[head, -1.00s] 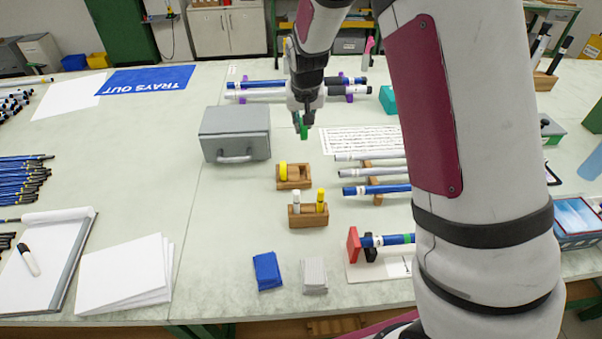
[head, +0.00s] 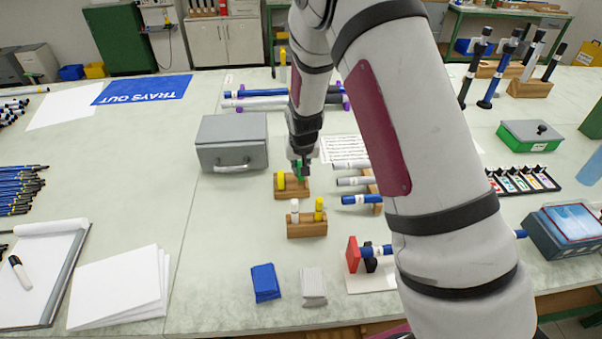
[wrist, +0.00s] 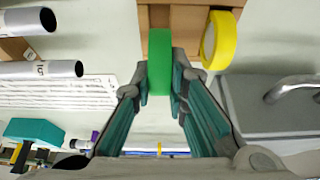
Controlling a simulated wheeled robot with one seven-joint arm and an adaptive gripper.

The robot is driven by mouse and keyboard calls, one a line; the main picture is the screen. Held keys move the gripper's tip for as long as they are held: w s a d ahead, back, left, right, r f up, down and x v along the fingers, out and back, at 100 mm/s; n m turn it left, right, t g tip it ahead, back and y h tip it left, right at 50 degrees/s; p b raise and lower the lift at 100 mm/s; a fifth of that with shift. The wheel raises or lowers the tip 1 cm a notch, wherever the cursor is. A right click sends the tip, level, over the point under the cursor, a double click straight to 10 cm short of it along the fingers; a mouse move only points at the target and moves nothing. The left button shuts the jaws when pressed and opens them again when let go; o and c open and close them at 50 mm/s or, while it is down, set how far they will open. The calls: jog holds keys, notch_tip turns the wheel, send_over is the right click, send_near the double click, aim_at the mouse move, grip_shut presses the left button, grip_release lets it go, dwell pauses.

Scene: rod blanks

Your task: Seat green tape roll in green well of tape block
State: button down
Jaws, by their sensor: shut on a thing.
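My gripper (head: 299,172) is shut on the green tape roll (wrist: 159,62), held on edge between the two fingertips. In the wrist view the roll's far end overlaps the wooden tape block (wrist: 182,20). In the head view the roll is mostly hidden by the fingers, over the right part of the tape block (head: 292,194). The yellow tape roll (wrist: 220,40) stands in the block beside the green one; it also shows in the head view (head: 281,181). The green well is hidden, and I cannot tell whether the roll touches its bottom.
A wooden holder (head: 306,229) with a white and a yellow marker stands just in front of the block. A grey metal box (head: 232,145) is to the left. Rods on a wooden rack (head: 376,190) lie to the right. Clear table lies left of the block.

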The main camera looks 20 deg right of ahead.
jog(key=shift+f, duration=1.55)
jog(key=shift+f, duration=0.15)
jog(key=c, duration=1.6)
grip_release()
jog(key=s+d+v, duration=0.2)
jog(key=v, duration=2.2)
jog(key=s+r, duration=0.4)
jog(key=s, duration=0.4)
jog(key=s+r+n, duration=0.1)
jog(key=s+r, duration=0.2)
jog(key=s, duration=0.6)
jog(key=s+r+n+y, duration=0.1)
jog(key=s+r, duration=0.3)
jog(key=s, duration=0.4)
jog(key=shift+s+d+r+t, duration=0.2)
jog(key=shift+s+r+t, duration=0.1)
jog(key=shift+s, duration=0.05)
